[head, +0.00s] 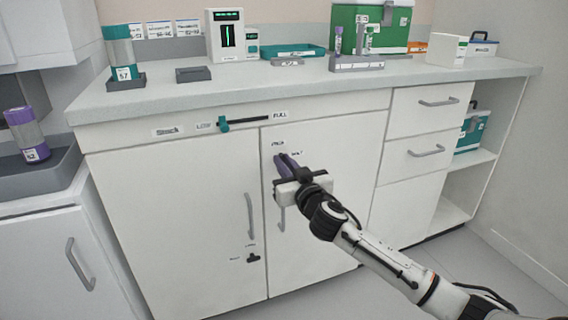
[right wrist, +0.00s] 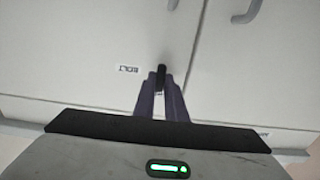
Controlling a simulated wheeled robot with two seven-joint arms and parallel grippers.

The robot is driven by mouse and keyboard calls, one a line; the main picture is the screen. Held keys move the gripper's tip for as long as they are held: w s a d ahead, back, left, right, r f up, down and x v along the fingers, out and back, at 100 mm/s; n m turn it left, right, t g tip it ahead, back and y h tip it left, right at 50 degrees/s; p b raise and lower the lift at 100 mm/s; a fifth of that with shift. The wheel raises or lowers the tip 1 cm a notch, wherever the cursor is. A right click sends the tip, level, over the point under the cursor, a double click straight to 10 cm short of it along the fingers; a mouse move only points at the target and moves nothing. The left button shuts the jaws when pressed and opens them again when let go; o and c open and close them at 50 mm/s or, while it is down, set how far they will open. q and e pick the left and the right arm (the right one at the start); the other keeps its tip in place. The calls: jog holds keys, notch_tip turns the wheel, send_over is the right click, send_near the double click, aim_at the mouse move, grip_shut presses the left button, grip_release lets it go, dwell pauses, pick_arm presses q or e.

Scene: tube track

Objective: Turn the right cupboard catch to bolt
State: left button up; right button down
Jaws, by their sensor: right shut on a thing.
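The right cupboard door (head: 318,205) carries the right catch, a small dark lever (right wrist: 161,76), near its upper left corner. My right gripper (head: 284,160) has its purple fingers at the catch. In the right wrist view the fingers (right wrist: 162,84) are shut on the lever, one on each side of it. A label reading BOLT (right wrist: 127,69) shows upside down there, to the left of the lever; the lever points along the fingers, not at this label. A second label is partly hidden behind the fingers. In the head view the fingers hide the catch. My left gripper is not in view.
The left door has its own dark catch (head: 253,258) low down, and a long handle (head: 250,215). A teal slider (head: 223,124) sits above the doors. Drawers (head: 425,101) are at right. The counter (head: 180,97) holds several lab items.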

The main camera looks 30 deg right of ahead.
pick_arm(q)
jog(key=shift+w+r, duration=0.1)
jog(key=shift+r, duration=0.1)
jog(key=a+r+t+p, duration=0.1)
jog(key=p, duration=0.1)
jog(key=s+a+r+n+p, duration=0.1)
jog(key=p, duration=0.1)
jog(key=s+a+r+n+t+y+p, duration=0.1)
jog(key=p, duration=0.1)
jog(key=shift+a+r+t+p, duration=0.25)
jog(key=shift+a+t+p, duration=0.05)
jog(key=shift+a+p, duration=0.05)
pick_arm(e)
jog(key=n, duration=1.8)
jog(key=shift+a+f, duration=0.2)
